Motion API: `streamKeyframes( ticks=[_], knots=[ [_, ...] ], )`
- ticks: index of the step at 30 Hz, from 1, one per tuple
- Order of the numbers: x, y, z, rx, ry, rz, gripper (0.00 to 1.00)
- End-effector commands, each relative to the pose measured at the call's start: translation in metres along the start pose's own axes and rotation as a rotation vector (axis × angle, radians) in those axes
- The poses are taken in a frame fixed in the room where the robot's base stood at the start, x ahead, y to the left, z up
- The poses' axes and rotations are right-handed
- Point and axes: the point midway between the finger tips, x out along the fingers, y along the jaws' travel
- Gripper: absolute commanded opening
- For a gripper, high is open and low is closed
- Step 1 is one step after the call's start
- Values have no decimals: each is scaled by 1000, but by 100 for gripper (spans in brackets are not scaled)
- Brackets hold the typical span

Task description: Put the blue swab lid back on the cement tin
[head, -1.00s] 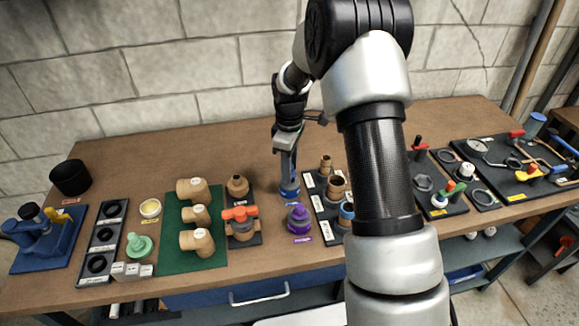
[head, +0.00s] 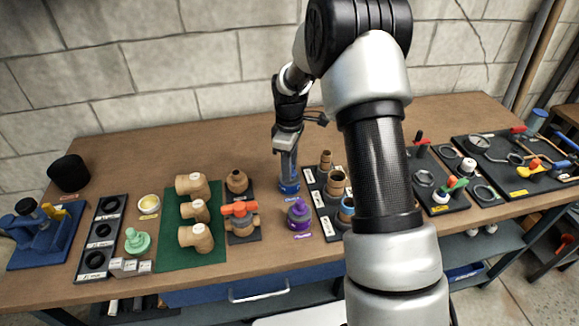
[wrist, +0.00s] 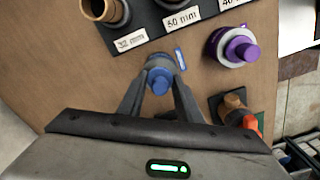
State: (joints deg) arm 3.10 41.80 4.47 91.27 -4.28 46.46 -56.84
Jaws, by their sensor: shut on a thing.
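The cement tin (head: 289,189) stands on the bench behind the purple tin, with a small blue label in front of it. My gripper (head: 289,179) points down right over it. In the wrist view, the fingers of my gripper (wrist: 160,92) are shut on the blue swab lid (wrist: 161,82). The tin's greyish body with blue (wrist: 158,60) shows just beyond the lid. The lid is at the tin's top, but I cannot tell whether it is seated or slightly above. The fingers hide much of the join.
The purple tin (head: 298,214) stands close in front. A black rack of brown pipe fittings (head: 327,233) is close on the right. A valve with an orange handle (head: 240,210) and a green mat (head: 188,258) lie left. Bare bench (head: 200,145) lies behind.

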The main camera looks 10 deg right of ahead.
Motion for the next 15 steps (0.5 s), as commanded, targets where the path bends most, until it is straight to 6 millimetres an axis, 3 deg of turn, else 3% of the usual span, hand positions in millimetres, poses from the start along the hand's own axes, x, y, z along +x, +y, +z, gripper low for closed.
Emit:
streamKeyframes(
  ticks=[12, 13, 15],
  knots=[
    [4, 0, 0, 0, 0, 0, 17],
    [4, 0, 0, 0, 0, 0, 33],
    [3, 0, 0, 0, 0, 0, 45]
  ],
)
